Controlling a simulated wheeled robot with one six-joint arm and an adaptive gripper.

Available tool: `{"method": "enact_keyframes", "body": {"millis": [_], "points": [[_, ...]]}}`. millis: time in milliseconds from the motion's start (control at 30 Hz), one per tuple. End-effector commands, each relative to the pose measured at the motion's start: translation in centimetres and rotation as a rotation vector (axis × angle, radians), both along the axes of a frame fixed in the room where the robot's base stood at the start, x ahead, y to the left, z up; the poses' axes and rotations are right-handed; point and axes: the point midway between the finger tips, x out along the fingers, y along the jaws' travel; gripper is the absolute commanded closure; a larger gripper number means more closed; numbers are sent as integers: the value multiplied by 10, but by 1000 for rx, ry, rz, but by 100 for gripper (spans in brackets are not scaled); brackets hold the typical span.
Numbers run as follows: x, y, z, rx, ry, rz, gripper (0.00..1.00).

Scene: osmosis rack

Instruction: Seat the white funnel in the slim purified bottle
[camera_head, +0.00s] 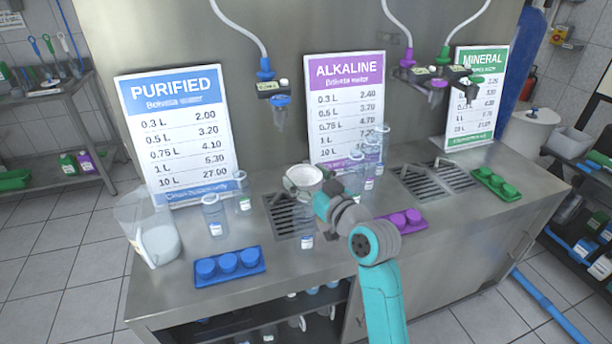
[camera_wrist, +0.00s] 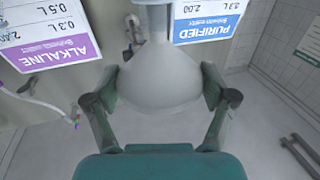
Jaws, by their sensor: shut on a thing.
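My gripper (camera_head: 308,192) is shut on the white funnel (camera_head: 303,175) and holds it above the counter near the blue-side drain grate. In the wrist view the funnel (camera_wrist: 158,75) fills the space between the two fingers of my gripper (camera_wrist: 160,92), one on each side. Clear bottles stand by the PURIFIED sign: a wider one (camera_head: 214,216) and a slimmer one (camera_head: 243,190) behind it to the right. Another clear bottle (camera_head: 305,228) stands at the grate's right edge, partly hidden by my arm. I cannot tell which is the slim purified bottle. The funnel is apart from the two left bottles.
A blue-nozzle dispenser (camera_head: 274,95) hangs above the grate (camera_head: 283,213). Blue caps (camera_head: 229,265) lie in front, purple caps (camera_head: 404,220) to the right. Several bottles (camera_head: 368,165) crowd by the ALKALINE sign (camera_head: 345,100).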

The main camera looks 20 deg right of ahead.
Motion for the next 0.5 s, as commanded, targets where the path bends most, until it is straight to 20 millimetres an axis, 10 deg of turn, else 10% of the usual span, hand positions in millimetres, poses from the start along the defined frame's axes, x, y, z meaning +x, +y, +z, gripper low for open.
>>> {"method": "enact_keyframes", "body": {"millis": [500], "points": [[0,0,-7,-1,2,0,36]]}}
